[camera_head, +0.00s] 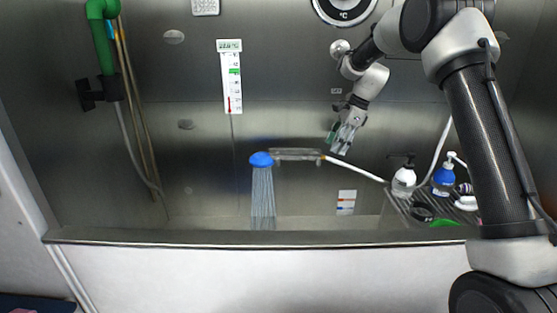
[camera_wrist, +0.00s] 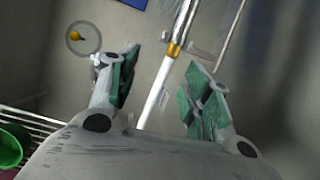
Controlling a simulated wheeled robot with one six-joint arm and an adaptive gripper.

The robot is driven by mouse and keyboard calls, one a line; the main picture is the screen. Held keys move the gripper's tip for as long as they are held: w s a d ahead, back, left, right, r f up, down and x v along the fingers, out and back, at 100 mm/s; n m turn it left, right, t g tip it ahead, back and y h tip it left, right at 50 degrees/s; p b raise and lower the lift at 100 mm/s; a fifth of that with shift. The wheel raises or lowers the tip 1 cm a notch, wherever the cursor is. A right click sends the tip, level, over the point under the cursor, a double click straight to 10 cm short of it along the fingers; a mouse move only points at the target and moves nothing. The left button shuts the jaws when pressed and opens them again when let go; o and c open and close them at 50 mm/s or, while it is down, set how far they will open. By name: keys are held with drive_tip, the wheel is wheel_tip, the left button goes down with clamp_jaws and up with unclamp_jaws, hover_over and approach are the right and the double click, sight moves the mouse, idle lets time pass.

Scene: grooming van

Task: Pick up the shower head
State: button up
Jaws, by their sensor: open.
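The shower head has a blue head (camera_head: 262,159) and a clear-grey handle (camera_head: 297,155), held out level above the tub while water streams from the head. A white hose (camera_head: 355,170) runs from the handle to the right. My gripper (camera_head: 344,142) is open and empty, pointing down just above and right of the handle's hose end. In the wrist view, the shiny handle (camera_wrist: 184,22) ends in a gold collar (camera_wrist: 174,50) beyond the fingertips. The white hose (camera_wrist: 155,97) passes between my open green-padded fingers (camera_wrist: 163,75) in the picture; its depth is unclear.
A rack (camera_head: 395,199) at the right of the tub holds a white pump bottle (camera_head: 404,180), a blue pump bottle (camera_head: 443,178) and small items. The tub's front rim (camera_head: 250,237) crosses below. A green pipe (camera_head: 102,45) is at the left.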

sight(295, 154)
drive_tip(key=shift+m, duration=0.5)
drive_tip(key=a, duration=0.2)
drive_tip(key=w+a+f, duration=0.1)
drive_tip(key=a, duration=0.2)
drive_tip(key=a+f, duration=0.1)
drive_tip(key=a, duration=0.2)
drive_tip(key=shift+w+f, duration=0.2)
drive_tip(key=shift+w, duration=0.05)
drive_tip(key=shift+a, duration=0.75)
drive_tip(key=a, duration=0.3)
drive_tip(key=shift+a+x, duration=0.2)
drive_tip(key=shift+x, duration=1)
drive_tip(key=shift+a+f, duration=0.2)
drive_tip(key=shift+f, duration=0.1)
clamp_jaws()
